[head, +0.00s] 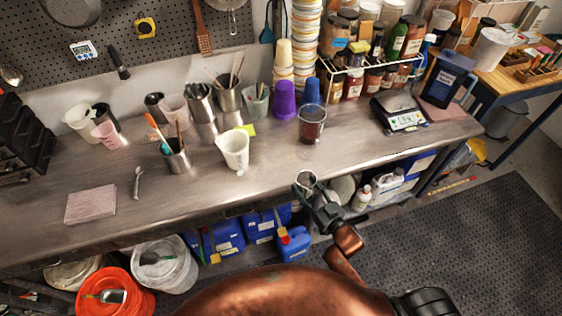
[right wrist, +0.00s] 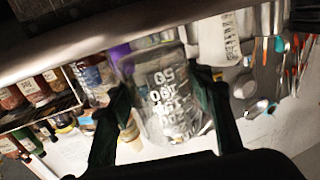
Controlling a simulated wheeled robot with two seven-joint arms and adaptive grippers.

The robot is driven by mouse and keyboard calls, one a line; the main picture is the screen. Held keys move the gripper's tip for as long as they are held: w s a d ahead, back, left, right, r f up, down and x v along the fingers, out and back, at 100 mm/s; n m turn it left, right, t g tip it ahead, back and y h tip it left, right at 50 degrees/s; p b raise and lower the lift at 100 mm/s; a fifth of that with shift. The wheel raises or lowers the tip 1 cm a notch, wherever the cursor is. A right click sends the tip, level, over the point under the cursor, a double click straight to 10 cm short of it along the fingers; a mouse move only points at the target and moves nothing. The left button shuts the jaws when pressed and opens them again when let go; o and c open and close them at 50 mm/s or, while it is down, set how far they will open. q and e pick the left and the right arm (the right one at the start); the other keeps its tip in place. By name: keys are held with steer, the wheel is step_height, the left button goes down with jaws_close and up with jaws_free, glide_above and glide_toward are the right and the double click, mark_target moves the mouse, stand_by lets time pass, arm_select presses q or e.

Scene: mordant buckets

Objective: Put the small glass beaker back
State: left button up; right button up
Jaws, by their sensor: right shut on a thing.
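The small glass beaker (head: 305,178) is clear, with white graduation numbers that show in the right wrist view (right wrist: 168,92). My right gripper (head: 309,187) is shut on it, with one dark finger on either side of the glass. In the head view it is held at the front edge of the steel bench (head: 185,205), around the middle. Whether the beaker touches anything below cannot be told. My left gripper is not in view.
A white jug (head: 235,150) and a glass jar with dark contents (head: 311,128) stand on the bench behind. A scale (head: 399,113) is at the right, a folded pink cloth (head: 91,204) at the left. The bench front between jug and scale is mostly clear.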

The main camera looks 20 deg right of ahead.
steer(key=x, duration=1.7)
steer(key=shift+w, duration=0.3)
steer(key=shift+w+a+f+p, duration=0.1)
steer(key=shift+w+f+p, duration=0.05)
steer(key=shift+w+p, duration=0.15)
steer(key=shift+s, duration=0.1)
steer(key=shift+f, duration=0.1)
steer(key=shift+f, duration=0.15)
steer(key=o, duration=1.2)
steer(key=shift+c, duration=0.2)
steer(key=shift+o, duration=0.3)
